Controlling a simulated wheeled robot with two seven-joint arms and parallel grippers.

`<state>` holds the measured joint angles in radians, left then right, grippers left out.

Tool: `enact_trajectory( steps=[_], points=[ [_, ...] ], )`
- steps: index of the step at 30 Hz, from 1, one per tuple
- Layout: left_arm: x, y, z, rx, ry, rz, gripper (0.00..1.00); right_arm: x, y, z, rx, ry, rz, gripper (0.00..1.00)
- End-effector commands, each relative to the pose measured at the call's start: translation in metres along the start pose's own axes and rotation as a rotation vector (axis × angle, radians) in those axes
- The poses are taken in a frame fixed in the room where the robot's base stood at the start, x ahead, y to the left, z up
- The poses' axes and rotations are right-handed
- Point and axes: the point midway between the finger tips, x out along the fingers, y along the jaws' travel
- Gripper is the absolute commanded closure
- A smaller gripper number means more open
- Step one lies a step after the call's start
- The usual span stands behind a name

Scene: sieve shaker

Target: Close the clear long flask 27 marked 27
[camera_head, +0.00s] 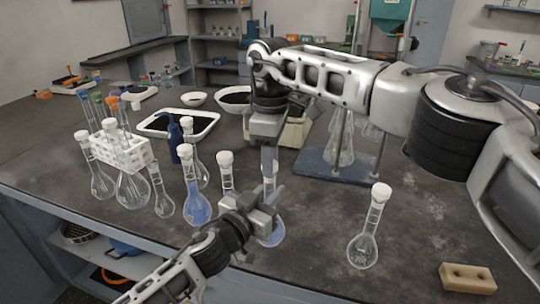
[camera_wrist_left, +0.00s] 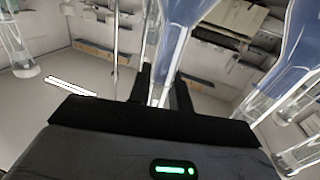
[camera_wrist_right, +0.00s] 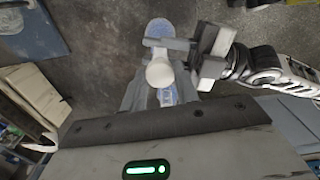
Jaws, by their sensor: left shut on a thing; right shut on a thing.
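A clear long-necked flask with bluish contents (camera_head: 271,234) is upright at the front middle of the bench; no number is legible on it. My left gripper (camera_head: 264,199) is shut around its neck. In the left wrist view the neck (camera_wrist_left: 166,80) runs between the fingers. My right gripper (camera_head: 268,163) comes down from above, directly over the neck. In the right wrist view it is shut on a white stopper (camera_wrist_right: 159,72), with the flask body (camera_wrist_right: 160,28) beyond.
Several stoppered flasks stand to the left, including one with blue liquid (camera_head: 197,207), near a white rack (camera_head: 122,152) and a blue bottle (camera_head: 174,140). A stoppered clear flask (camera_head: 364,247) and a wooden block (camera_head: 467,278) are at right. The bench between is mostly free.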

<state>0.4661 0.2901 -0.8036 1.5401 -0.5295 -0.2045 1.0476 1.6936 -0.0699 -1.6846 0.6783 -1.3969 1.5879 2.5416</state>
Motion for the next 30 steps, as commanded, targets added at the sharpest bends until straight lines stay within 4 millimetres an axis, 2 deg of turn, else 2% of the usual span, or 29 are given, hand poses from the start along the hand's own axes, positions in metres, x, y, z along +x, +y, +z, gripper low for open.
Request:
enact_trajectory(
  steps=[5,6,8,16,20,23,30],
  points=[
    [0.0,0.0,0.001,-0.001,-0.001,0.0,1.0,-0.001,0.0,0.0,0.02,0.0,0.001,0.91],
    [0.0,0.0,0.001,-0.001,-0.001,0.0,1.0,-0.001,0.0,0.0,0.019,0.0,0.001,0.59],
    [0.0,0.0,0.001,-0.001,-0.001,0.0,1.0,-0.001,0.0,0.0,0.019,0.0,0.001,0.45],
    [0.0,0.0,0.001,-0.001,-0.001,0.0,1.0,-0.001,0.0,0.0,0.018,0.0,0.001,0.45],
    [0.0,0.0,0.001,-0.001,-0.001,0.0,1.0,-0.009,0.001,0.0,0.018,0.002,0.003,0.45],
    [0.0,0.0,0.001,-0.001,-0.001,0.0,1.0,-0.025,0.001,-0.001,0.018,0.002,0.004,0.45],
    [0.0,0.0,0.001,-0.001,-0.001,0.0,1.0,-0.082,0.0,-0.001,0.02,0.003,0.005,0.45]
  ],
)
